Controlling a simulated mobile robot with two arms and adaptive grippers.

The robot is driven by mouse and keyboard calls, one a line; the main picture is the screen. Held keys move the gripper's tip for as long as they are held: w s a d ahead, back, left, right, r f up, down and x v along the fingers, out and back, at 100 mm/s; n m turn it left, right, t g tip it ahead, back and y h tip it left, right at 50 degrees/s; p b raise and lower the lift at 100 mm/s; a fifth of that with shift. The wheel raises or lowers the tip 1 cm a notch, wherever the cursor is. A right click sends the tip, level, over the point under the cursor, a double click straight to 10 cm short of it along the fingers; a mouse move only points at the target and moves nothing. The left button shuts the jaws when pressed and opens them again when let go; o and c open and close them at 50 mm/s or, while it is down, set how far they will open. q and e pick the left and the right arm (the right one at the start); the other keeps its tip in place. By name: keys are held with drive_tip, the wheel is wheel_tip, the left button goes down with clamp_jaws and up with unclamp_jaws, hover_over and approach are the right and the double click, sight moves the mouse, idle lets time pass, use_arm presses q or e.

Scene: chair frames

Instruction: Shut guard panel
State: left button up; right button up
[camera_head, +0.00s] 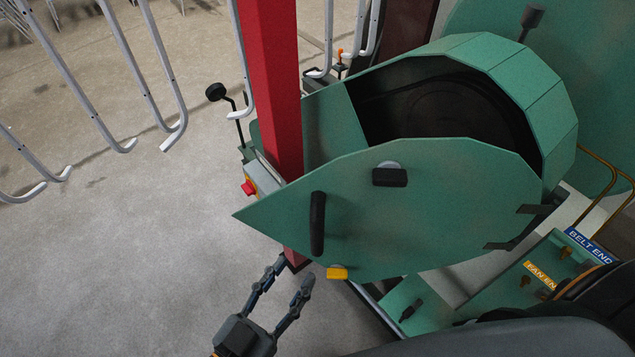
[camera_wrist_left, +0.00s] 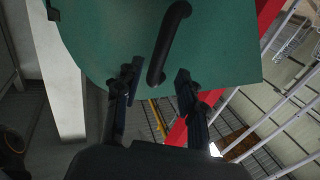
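The green guard panel (camera_head: 400,215) stands swung open on its hinges (camera_head: 518,228) at the right, leaving the dark opening (camera_head: 445,105) of the green housing uncovered. A black handle (camera_head: 317,224) sits near the panel's left end. A yellow tab (camera_head: 337,273) is at its lower edge. My left gripper (camera_head: 290,273) is open and empty, below and left of the handle. In the left wrist view the panel (camera_wrist_left: 110,40) fills the top, and the handle (camera_wrist_left: 166,45) lies ahead, between and beyond the open fingers (camera_wrist_left: 158,80). My right gripper is not in view.
A red post (camera_head: 270,90) stands behind the panel's left end, with a red button (camera_head: 248,187) beside it. White tube frames (camera_head: 160,70) hang at upper left. Labelled green boxes (camera_head: 540,270) and a yellow rail (camera_head: 610,170) are at right. Floor at left is clear.

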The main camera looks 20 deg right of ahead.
sight(311, 242)
use_arm(q)
drive_tip(key=x, duration=0.8)
drive_tip(key=shift+w, duration=0.1)
drive_tip(key=c, duration=0.4)
drive_tip(key=shift+a, duration=0.1)
clamp_jaws()
drive_tip(key=shift+w, duration=0.35)
drive_tip(key=w+d, duration=0.3)
drive_tip(key=w, duration=0.5)
drive_tip(key=shift+w+d, duration=0.25)
drive_tip(key=shift+d, duration=0.15)
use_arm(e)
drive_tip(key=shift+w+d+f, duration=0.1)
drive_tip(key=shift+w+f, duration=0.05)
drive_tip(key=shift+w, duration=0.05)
use_arm(q)
drive_tip(key=shift+r, duration=0.1)
